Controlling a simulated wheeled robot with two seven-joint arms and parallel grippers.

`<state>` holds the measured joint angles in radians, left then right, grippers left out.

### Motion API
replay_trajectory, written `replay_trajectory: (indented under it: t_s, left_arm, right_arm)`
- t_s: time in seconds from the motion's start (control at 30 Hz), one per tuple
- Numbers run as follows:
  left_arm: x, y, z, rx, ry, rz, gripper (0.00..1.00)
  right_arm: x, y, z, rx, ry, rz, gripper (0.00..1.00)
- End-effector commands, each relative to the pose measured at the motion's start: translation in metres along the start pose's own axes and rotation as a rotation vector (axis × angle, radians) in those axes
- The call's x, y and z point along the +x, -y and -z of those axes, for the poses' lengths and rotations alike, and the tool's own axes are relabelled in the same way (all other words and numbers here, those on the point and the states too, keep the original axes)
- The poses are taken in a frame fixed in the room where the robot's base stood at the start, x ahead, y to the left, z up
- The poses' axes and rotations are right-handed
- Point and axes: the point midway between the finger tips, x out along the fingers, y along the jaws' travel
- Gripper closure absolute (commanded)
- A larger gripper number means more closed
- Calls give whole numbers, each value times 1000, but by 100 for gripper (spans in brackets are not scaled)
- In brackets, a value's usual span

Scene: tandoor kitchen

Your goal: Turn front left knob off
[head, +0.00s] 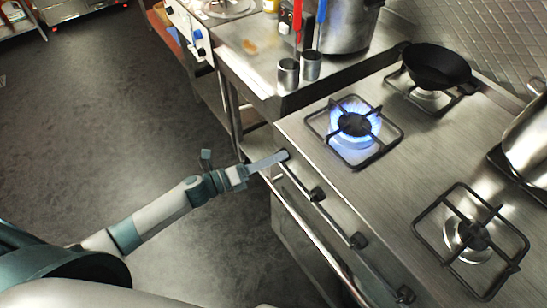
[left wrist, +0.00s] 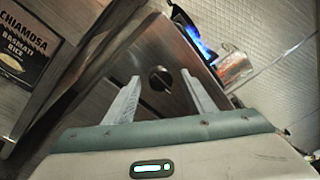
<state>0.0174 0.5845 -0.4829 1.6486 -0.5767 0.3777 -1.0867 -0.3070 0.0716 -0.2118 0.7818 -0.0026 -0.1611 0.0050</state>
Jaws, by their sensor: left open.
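The front left burner (head: 354,125) is lit with a blue flame under its black grate. A row of dark knobs runs along the stove's front face. My left gripper (head: 283,157) reaches the left end of that row and covers most of the end knob there. In the left wrist view a round dark knob (left wrist: 159,78) sits between the two open fingers of my left gripper (left wrist: 160,76), with a gap on each side. I cannot tell whether the fingers touch the front panel. My right gripper is not in view.
Other knobs (head: 317,194) and a long front rail (head: 315,235) lie close to the gripper. A black pan (head: 436,67) stands on the back left burner. The front right burner (head: 470,235) is unlit and bare. Metal cups (head: 288,74) stand on the neighbouring counter. The floor (head: 120,120) is clear.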

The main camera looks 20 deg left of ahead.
Motion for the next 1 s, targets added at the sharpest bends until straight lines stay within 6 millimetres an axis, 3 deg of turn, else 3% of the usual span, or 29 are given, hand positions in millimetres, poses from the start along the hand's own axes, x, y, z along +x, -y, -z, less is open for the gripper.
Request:
replay_trajectory:
  t_s: [0.3, 0.5, 0.77, 1.0]
  left_arm:
    - [2, 0, 0, 0, -1, 0, 50]
    - [2, 0, 0, 0, -1, 0, 91]
    - [2, 0, 0, -10, 0, 1, 91]
    - [2, -1, 1, -76, 5, 8, 91]
  right_arm:
    - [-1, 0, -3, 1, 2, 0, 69]
    - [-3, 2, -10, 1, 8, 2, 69]
    - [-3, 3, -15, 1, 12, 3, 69]
    - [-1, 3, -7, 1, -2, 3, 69]
